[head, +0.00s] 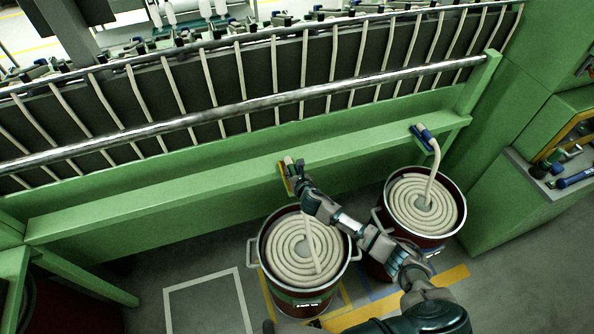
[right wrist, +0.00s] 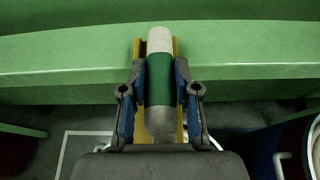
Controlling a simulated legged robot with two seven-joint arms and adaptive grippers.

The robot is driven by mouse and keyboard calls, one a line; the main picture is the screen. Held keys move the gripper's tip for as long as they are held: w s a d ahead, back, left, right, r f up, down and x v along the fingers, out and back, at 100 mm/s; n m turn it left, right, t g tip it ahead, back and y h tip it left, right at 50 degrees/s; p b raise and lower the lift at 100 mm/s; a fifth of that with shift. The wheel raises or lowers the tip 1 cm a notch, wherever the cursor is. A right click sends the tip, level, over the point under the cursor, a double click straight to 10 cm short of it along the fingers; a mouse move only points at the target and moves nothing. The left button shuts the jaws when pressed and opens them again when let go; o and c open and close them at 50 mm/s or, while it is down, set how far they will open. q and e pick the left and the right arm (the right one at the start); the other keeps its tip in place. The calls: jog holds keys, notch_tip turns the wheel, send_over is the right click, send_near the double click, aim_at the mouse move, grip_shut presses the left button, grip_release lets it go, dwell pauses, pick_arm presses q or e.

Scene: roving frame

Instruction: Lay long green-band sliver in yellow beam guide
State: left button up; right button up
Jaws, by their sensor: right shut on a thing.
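My right gripper (head: 304,184) is at the green beam, shut on the long green-band sliver. The right wrist view shows the two blue-padded fingers (right wrist: 158,97) on either side of the dark green band (right wrist: 159,80). The sliver's pale rounded end (right wrist: 159,40) points toward the beam. The yellow beam guide (head: 286,179) is on the beam's front edge. It also shows as yellow strips behind the sliver (right wrist: 137,47). The sliver lies in line with the guide; whether it touches the guide's bottom is hidden. Its pale rope (head: 311,245) runs down to the coiled can (head: 303,302). My left gripper is not in view.
A second dark red can (head: 453,229) stands at the right, its sliver rising to a blue guide (head: 423,135) on the beam (head: 180,190). A metal rail (head: 240,108) with several pale strands runs behind. A tool shelf (head: 563,170) is far right. White-outlined floor (head: 208,305) at left is clear.

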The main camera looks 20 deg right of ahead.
jog(key=shift+a, duration=0.9)
jog(key=shift+d, duration=0.4)
jog(key=shift+d+f, duration=0.15)
jog(key=shift+f, duration=0.2)
jog(key=shift+a, duration=0.3)
jog(key=o, duration=0.9)
jog(key=shift+o, duration=1.1)
jog(key=shift+a, duration=0.1)
jog(key=o, duration=0.6)
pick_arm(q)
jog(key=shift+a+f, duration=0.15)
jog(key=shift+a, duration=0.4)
pick_arm(e)
jog(key=shift+o, duration=0.2)
jog(key=shift+d, duration=0.25)
